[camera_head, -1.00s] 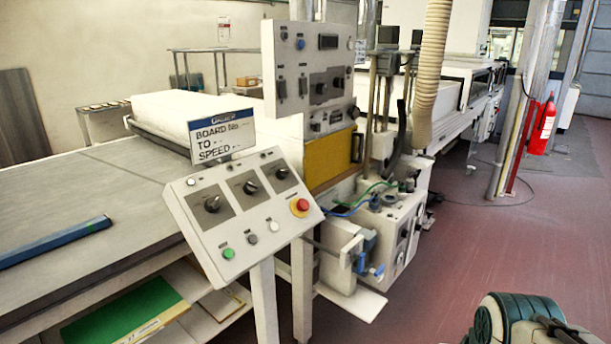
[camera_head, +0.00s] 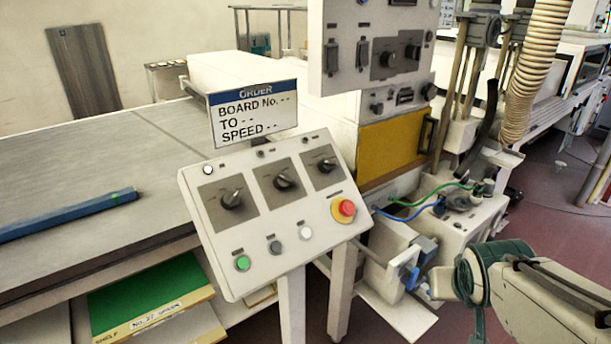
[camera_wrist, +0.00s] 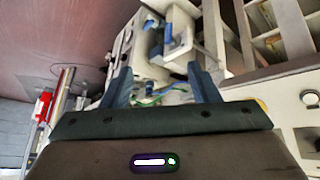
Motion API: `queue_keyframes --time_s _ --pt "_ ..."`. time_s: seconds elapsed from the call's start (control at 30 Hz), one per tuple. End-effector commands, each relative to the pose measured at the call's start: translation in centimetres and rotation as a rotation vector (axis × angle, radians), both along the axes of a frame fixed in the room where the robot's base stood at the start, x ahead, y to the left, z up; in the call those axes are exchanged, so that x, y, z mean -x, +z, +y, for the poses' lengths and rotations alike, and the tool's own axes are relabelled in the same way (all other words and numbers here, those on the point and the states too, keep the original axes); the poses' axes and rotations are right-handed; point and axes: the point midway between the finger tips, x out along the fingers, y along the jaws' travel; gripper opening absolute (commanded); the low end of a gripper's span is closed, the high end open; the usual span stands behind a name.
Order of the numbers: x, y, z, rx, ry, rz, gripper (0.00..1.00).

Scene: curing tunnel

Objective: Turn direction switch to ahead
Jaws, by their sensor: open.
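A sloped control panel (camera_head: 255,255) stands on legs in the middle of the head view. It carries three dark rotary knobs: a left knob (camera_head: 232,200), a middle knob (camera_head: 284,182) and a right knob (camera_head: 326,166). Their labels are too small to read, so I cannot tell which is the direction switch. My gripper (camera_wrist: 162,86) shows in the wrist view with its two blue fingers wide apart and nothing held. It is apart from the knobs. In the wrist view, part of a light panel with buttons (camera_wrist: 311,99) shows at the right edge.
Below the knobs are a green button (camera_head: 242,263), a dark button (camera_head: 275,247), a white button (camera_head: 306,232) and a red emergency stop (camera_head: 344,210). An order sign (camera_head: 253,115) stands behind the panel. A pump unit (camera_head: 460,225) with hoses stands right of it. A blue bar lies on the table (camera_head: 120,165).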

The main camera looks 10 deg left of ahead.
Motion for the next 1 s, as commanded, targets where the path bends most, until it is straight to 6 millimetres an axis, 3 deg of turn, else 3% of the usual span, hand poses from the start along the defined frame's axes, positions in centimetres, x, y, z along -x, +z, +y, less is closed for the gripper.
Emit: queue_keyframes --time_s 0.1,0.2,0.4,0.53,0.7,1.0 --pt "-4.9 0.6 1.7 0.031 0.104 -0.192 0.55" --pt "-8.1 1.7 4.1 0.027 0.212 -0.347 0.55" --pt "-12.1 3.7 10.9 -0.06 0.478 -0.621 0.55" --pt "-12.4 4.7 15.8 -0.169 0.668 -0.756 0.55" --pt "-11.0 5.4 20.5 -0.323 0.87 -0.86 0.55" --pt "-9.5 5.9 23.6 -0.442 1.0 -0.908 0.55"
